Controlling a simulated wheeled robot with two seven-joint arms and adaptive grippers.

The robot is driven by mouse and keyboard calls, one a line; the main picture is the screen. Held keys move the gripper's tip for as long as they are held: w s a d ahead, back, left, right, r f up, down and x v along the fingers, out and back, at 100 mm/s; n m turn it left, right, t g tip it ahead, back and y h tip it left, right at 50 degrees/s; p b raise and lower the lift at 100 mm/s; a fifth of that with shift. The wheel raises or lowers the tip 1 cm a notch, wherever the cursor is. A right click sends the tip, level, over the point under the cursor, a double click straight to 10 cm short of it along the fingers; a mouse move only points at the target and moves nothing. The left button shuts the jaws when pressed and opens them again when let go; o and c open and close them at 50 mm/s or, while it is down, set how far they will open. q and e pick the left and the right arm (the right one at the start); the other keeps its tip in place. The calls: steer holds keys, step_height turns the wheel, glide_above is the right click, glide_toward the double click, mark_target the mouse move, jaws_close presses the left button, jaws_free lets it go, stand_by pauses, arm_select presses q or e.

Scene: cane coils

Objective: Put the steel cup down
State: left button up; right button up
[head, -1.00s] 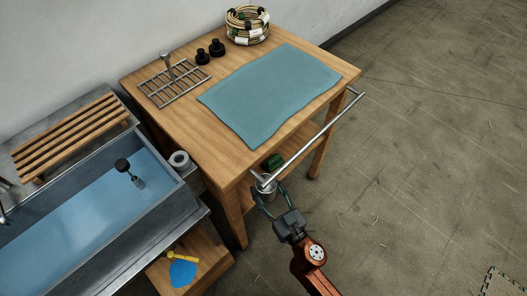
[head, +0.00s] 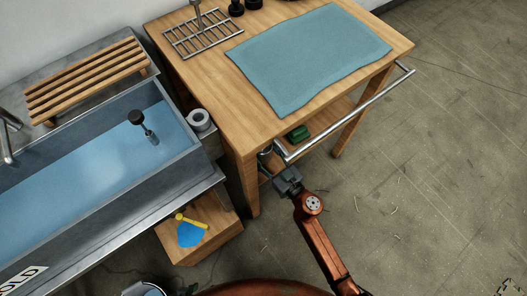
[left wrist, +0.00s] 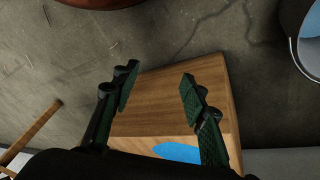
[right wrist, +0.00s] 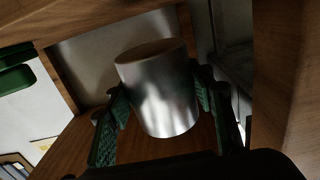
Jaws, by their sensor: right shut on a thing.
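The steel cup (right wrist: 160,90) is a plain shiny cylinder in the right wrist view. My right gripper (right wrist: 168,108) is shut on it, one green-padded finger at each side. In the head view my right gripper (head: 279,172) reaches in under the front rail of the wooden table (head: 200,85). There the cup (head: 265,150) is mostly hidden by the rail and table edge. Wood shows around the cup, but I cannot tell whether it touches the shelf. My left gripper (left wrist: 150,90) is open and empty in the left wrist view. I cannot make it out in the head view.
A green thing (head: 298,133) lies on the shelf near the cup. The metal rail (head: 350,112) and table legs are close to my right arm. A blue cloth covers part of the tabletop. A sink (head: 90,165) stands left; a wooden box (head: 220,235) is below it.

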steer(key=shift+f, duration=0.35)
step_height(320, 180, down, 3)
steer(key=b, duration=0.3)
steer(key=shift+f, duration=0.4)
arm_select(q)
steer(key=w+d+f+t, duration=0.2)
steer(key=w+f+t, duration=0.1)
steer(key=f, duration=0.2)
steer(key=shift+w+f, duration=0.3)
steer(key=shift+w, duration=0.1)
arm_select(e)
steer(key=shift+r, duration=0.15)
arm_select(q)
steer(key=shift+d+h, duration=0.1)
steer(key=shift+h, duration=0.2)
arm_select(e)
steer(key=shift+f, duration=0.2)
arm_select(q)
steer(key=shift+f, duration=0.1)
arm_select(e)
steer(key=o, duration=1.4)
steer(key=shift+c, duration=0.2)
